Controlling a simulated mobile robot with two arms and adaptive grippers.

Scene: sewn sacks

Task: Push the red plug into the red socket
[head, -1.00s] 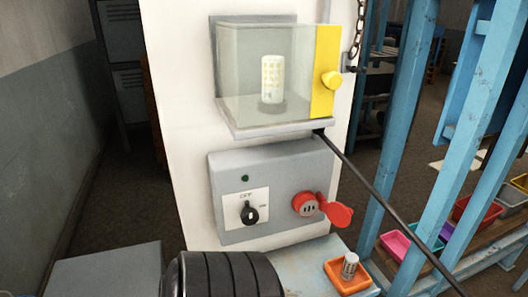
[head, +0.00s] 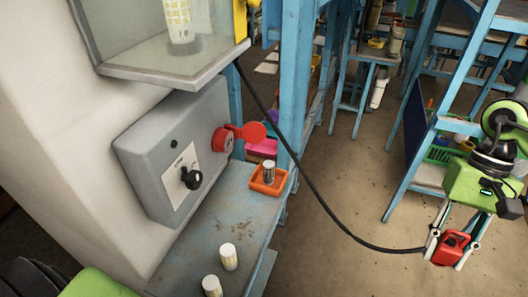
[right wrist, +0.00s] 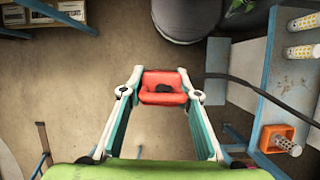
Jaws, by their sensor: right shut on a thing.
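The red plug (head: 450,247) is held off to the right, above the floor, with a black cable (head: 318,190) running left from it to the underside of the shelf. My right gripper (head: 448,250) is shut on it. In the right wrist view the red plug (right wrist: 165,96) sits between both fingertips of my right gripper (right wrist: 164,92). The red socket (head: 222,143) is on the grey switch box (head: 150,150) at the left, well apart from the plug. Its red lid (head: 253,131) stands open to the right. My left gripper is not in view.
Below the box, a blue-grey ledge (head: 225,205) carries two pale cylinders (head: 228,256) and an orange tray (head: 265,187) with another cylinder (head: 269,170). A blue post (head: 290,110) stands behind the cable. The floor (head: 350,205) between socket and plug is open.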

